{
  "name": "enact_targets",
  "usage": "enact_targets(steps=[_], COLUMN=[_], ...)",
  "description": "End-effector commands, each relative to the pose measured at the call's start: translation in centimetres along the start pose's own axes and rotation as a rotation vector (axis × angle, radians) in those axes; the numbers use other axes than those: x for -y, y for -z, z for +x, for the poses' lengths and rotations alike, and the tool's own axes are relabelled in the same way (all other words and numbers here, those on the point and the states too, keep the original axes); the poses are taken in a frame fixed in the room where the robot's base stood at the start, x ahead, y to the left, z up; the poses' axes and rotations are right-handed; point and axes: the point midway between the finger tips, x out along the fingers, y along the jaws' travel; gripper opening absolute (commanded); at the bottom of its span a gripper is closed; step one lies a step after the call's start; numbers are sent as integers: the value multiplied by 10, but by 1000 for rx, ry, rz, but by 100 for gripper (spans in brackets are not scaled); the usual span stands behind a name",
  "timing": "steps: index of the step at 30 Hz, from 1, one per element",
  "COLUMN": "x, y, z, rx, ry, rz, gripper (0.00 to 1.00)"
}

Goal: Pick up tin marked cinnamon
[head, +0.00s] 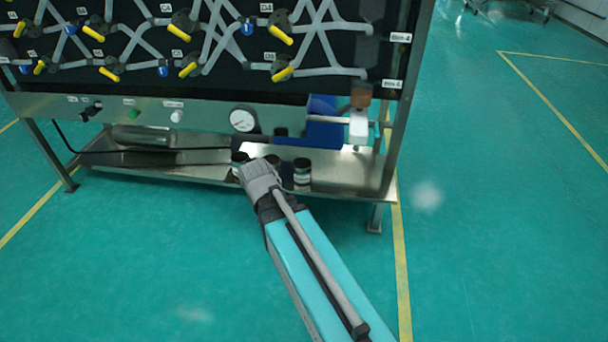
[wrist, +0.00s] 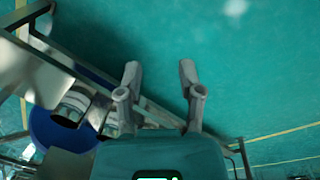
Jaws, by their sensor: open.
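Several small dark tins with pale labels stand on the metal shelf in the head view. One tin (head: 302,172) is just right of my gripper (head: 258,172); another (head: 240,158) is partly hidden behind it. A third (head: 281,132) stands farther back. The labels are too small to read, so I cannot tell which is marked cinnamon. In the wrist view my gripper (wrist: 159,72) is open, with its two fingers apart and nothing between them.
The shelf (head: 345,172) lies under a panel with yellow-handled valves (head: 281,35) and a round gauge (head: 243,120). The floor (head: 480,220) to the right is clear.

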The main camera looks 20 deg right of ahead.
Motion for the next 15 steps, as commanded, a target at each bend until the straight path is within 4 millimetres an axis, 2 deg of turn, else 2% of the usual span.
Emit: enact_targets(steps=[1, 6, 15], x=[-6, -31, -77], y=[12, 45, 114], z=[8, 22, 31], rx=[2, 35, 212], ry=[-36, -200, -515], rz=[-51, -296, -788], gripper=[48, 48, 48])
